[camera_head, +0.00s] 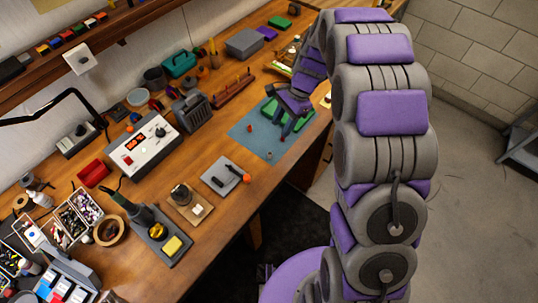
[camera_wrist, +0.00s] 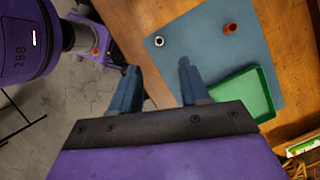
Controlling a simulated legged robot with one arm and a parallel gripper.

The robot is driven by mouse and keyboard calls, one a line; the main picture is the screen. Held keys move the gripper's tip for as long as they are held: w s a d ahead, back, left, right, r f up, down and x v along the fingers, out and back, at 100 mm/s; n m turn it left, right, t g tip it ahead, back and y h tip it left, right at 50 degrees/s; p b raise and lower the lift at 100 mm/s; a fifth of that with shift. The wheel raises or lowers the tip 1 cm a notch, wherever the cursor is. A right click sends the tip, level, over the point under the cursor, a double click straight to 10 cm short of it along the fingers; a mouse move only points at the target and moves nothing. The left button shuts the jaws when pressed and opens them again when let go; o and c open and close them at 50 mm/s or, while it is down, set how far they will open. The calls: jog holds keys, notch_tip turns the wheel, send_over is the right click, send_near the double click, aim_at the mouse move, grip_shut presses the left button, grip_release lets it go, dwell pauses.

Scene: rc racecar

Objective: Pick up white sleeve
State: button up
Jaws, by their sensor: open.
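The white sleeve is a small pale ring with a dark centre (camera_wrist: 158,41), standing on the blue-grey mat (camera_wrist: 200,45) near its left edge in the wrist view. In the head view, a tiny object near the mat's front edge (camera_head: 270,156) appears to be it, but its colour is unclear there. My gripper (camera_wrist: 158,67) is open and empty, with its two blue fingers apart. In the wrist view the sleeve shows just beyond and between the fingertips, not touching them. In the head view my gripper (camera_head: 281,127) hangs over the mat's right part.
An orange-red cylinder (camera_wrist: 231,28) stands on the mat, right of the sleeve. A green tray (camera_wrist: 243,95) lies beside the right finger in the wrist view. The wooden bench (camera_head: 225,145) holds a red rack (camera_head: 232,90) and tools. The bench edge drops to the floor nearby.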

jog(key=b, duration=0.1)
send_near(268, 155)
jog(key=shift+f, duration=0.9)
jog(key=shift+s+d+f, duration=0.15)
jog(key=shift+d+f, duration=0.1)
jog(key=shift+f, duration=0.2)
jog(key=a+f, duration=0.1)
jog(key=a+f+b, duration=0.1)
jog(key=f, duration=0.1)
jog(key=s+a+f, duration=0.1)
jog(key=f, duration=0.1)
jog(key=shift+a+b, duration=0.1)
jog(key=shift+b, duration=0.25)
jog(key=shift+d+r, duration=0.1)
jog(key=shift+d, duration=0.4)
jog(key=shift+c, duration=0.3)
jog(key=shift+d, duration=0.1)
jog(key=shift+c, duration=0.7)
jog(key=shift+a, duration=0.45)
grip_shut()
jog(key=shift+d, duration=0.1)
